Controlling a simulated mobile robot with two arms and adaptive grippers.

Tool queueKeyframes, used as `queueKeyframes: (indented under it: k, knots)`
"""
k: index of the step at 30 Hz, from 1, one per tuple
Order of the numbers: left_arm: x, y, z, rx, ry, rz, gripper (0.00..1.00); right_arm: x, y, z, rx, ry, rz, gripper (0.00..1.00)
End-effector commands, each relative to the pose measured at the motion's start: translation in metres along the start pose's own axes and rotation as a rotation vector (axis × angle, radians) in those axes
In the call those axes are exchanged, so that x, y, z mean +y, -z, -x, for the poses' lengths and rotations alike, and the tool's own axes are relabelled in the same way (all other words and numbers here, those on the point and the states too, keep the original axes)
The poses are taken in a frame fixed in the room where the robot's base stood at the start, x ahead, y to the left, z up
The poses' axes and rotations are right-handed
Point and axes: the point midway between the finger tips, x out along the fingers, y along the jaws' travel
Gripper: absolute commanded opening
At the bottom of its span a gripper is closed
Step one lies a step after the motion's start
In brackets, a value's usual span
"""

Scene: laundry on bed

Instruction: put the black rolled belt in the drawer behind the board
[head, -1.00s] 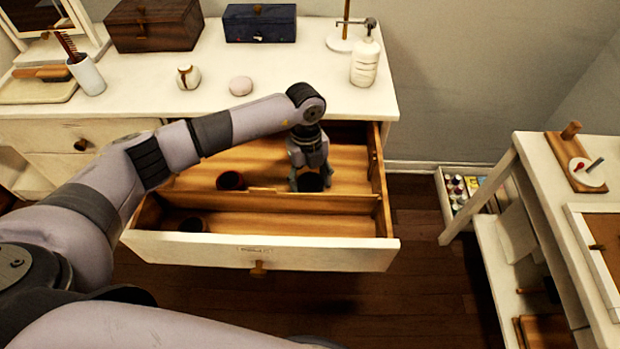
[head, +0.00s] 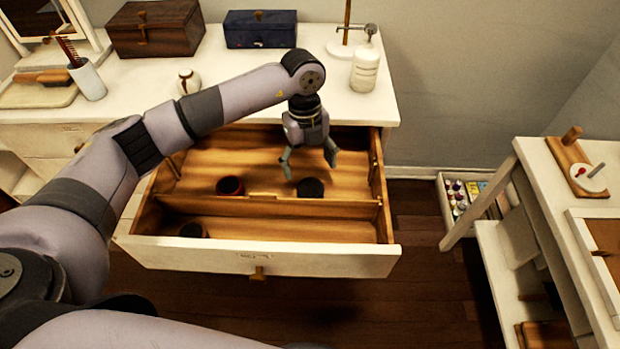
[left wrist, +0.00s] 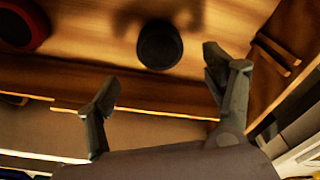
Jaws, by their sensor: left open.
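The black rolled belt (head: 310,187) lies in the open drawer (head: 262,262), in the compartment behind the dividing board (head: 270,206), close to the board. It also shows in the left wrist view (left wrist: 159,45), resting on the drawer floor. My left gripper (head: 308,163) is open and empty above the belt, apart from it. Its two spread fingers also show in the left wrist view (left wrist: 160,85). My right gripper is not in view.
A dark red roll (head: 230,186) lies left of the belt behind the board. A dark roll (head: 192,229) lies in the front compartment at left. The dresser top (head: 225,95) holds boxes and a white bottle (head: 365,68). A white table (head: 530,180) stands at right.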

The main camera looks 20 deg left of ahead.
Motion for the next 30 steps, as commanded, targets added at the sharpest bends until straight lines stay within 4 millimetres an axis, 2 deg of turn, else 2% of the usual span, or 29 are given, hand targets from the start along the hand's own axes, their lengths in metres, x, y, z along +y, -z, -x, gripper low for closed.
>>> queueKeyframes:
  k: [3, 9, 26, 30]
  knots:
    - [0.0, -0.001, 0.022, -0.002, 0.002, 0.0, 0.75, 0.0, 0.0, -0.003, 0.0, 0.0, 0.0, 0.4]
    - [0.0, 0.0, 0.043, 0.0, 0.0, 0.001, 0.75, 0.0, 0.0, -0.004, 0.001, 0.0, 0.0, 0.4]
    - [0.0, 0.0, 0.047, 0.001, -0.001, 0.0, 0.75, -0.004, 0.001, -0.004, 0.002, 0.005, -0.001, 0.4]
    - [0.0, 0.002, 0.064, 0.001, 0.0, 0.0, 0.75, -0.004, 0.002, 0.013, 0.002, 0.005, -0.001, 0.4]
